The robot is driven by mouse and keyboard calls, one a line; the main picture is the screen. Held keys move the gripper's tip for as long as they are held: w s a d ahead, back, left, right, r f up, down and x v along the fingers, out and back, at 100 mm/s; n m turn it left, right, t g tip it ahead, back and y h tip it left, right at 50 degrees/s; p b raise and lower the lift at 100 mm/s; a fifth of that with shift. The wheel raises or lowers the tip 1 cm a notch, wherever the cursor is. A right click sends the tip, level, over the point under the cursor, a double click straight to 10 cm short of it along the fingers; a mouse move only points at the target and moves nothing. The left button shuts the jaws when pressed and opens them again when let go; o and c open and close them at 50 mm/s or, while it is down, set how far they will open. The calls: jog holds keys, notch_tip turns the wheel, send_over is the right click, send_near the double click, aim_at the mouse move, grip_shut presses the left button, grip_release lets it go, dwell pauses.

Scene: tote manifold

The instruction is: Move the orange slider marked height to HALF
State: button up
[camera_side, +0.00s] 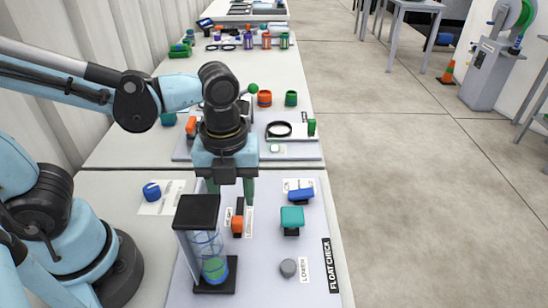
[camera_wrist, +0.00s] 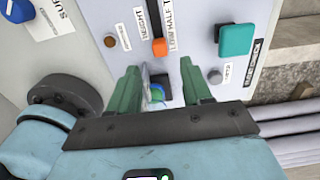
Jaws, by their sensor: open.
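The orange slider (camera_side: 237,225) sits at the near end of its short black track on the pale panel. In the wrist view the orange slider (camera_wrist: 159,47) is beside the LOW end of a strip that reads LOW, HALF and a cut-off word; a HEIGHT label is on its other side. My gripper (camera_side: 231,195) is over the panel, slightly behind the slider in the side view. In the wrist view my gripper (camera_wrist: 162,86) has its green fingers apart, with the slider beyond their tips. Nothing is seen held, and the slider appears untouched.
A clear cylinder (camera_side: 187,245) with a black cap and a green float stands close left of the slider. A blue knob (camera_side: 152,191) is farther left.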

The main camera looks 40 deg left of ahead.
aim_at(236, 220)
jog(key=shift+f, duration=3.3)
jog(key=shift+c, duration=0.2)
grip_shut()
